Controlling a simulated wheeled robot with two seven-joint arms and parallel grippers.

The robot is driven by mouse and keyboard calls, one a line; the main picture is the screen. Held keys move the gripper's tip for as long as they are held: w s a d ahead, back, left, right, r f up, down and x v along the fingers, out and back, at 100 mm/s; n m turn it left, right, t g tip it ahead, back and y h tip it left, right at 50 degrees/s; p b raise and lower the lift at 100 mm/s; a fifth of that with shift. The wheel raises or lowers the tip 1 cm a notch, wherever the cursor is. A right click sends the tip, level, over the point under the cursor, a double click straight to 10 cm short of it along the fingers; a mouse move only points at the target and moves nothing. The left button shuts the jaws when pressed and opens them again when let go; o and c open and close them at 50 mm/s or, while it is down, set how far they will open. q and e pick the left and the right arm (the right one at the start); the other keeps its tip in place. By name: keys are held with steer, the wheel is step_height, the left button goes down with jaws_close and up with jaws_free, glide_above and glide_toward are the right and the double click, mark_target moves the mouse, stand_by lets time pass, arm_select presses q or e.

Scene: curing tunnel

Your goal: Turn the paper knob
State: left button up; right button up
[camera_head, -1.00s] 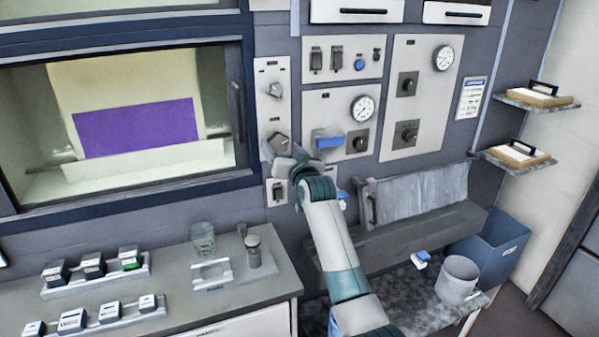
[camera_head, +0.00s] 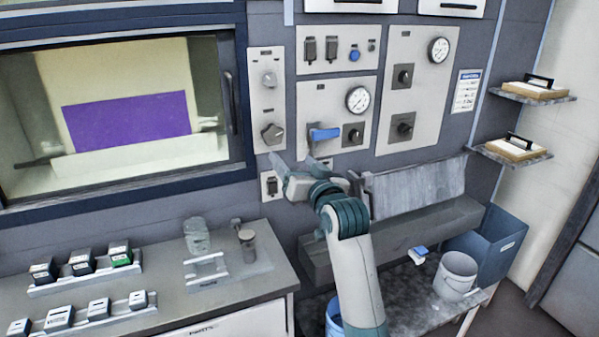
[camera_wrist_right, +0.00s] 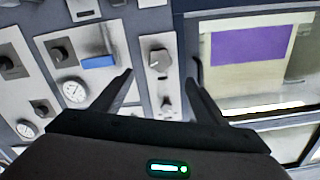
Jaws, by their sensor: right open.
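A narrow light panel (camera_head: 270,100) right of the window carries two grey knobs, an upper knob (camera_head: 269,79) and a larger lower knob (camera_head: 272,134). The labels are too small to read, so I cannot tell which is the paper knob. My right gripper (camera_head: 294,163) is open and empty, below and right of the lower knob in the head view, apart from it. In the right wrist view the picture is upside down, and the lower knob (camera_wrist_right: 158,62) shows between the open fingers (camera_wrist_right: 160,77), beyond their tips. My left gripper is out of view.
A blue lever (camera_head: 324,133) and a gauge (camera_head: 358,99) sit on the panel to the right. A switch (camera_head: 271,185) is below the knobs. A grey trough (camera_head: 410,235) and a counter (camera_head: 170,295) with small boxes and a glass lie below.

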steer(key=v, duration=0.2)
steer(key=shift+s+d, duration=0.1)
steer(key=shift+s, duration=0.3)
